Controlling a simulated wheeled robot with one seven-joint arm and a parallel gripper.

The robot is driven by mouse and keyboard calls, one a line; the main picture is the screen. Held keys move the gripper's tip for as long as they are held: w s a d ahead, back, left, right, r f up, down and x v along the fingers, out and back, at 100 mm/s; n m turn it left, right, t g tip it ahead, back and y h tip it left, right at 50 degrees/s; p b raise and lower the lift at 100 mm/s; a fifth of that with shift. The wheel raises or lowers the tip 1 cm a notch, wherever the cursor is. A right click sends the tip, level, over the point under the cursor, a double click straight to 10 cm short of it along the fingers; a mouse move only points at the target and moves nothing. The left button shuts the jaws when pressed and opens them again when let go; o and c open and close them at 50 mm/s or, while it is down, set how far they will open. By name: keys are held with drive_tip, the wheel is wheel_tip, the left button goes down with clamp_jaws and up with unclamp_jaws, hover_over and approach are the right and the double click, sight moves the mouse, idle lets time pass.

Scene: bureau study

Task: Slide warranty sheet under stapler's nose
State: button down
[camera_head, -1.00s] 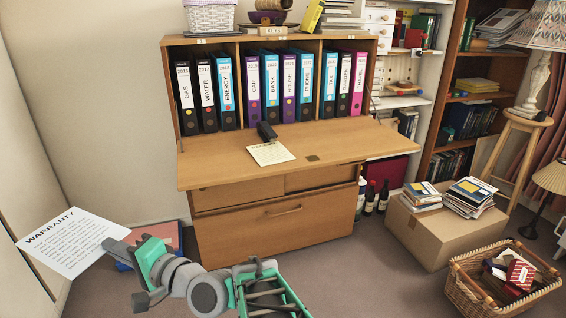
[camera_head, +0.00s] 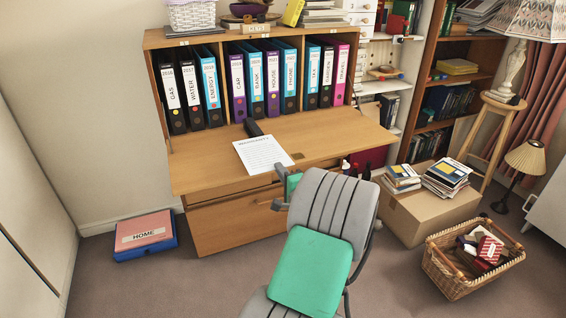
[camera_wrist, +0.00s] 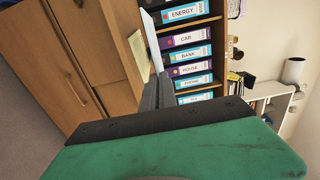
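The white warranty sheet (camera_head: 263,154) is over the bureau's writing flap (camera_head: 205,165), its far edge close to the dark stapler (camera_head: 253,129). My gripper (camera_head: 281,171) is at the sheet's near edge. In the wrist view the sheet (camera_wrist: 151,35) shows nearly edge-on, running into my closed fingers (camera_wrist: 158,92), above a cream note (camera_wrist: 138,50) on the flap. The sheet hides that note in the head view. I cannot tell whether the sheet touches the stapler or lies under its nose; the stapler is not clear in the wrist view.
Labelled binders (camera_head: 238,85) stand in the bureau's compartments behind the flap. A cardboard box (camera_head: 425,210) with magazines and a wicker basket (camera_head: 455,275) stand to the right. A pink and blue box file (camera_head: 145,235) lies on the floor at left.

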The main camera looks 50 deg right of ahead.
sight(262, 153)
drive_tip(key=f+b, duration=0.1)
drive_tip(key=d+f+b, duration=0.1)
drive_tip(key=f+b, duration=0.1)
drive_tip(key=f, duration=0.1)
drive_tip(key=shift+w+d, duration=0.2)
drive_tip(key=shift+w, duration=0.2)
drive_tip(key=shift+p+x, duration=0.35)
drive_tip(key=shift+x, duration=2.45)
idle(0.7)
drive_tip(key=shift+f, duration=0.2)
idle(0.5)
drive_tip(key=c, duration=1.7)
unclamp_jaws()
drive_tip(key=shift+f, duration=0.1)
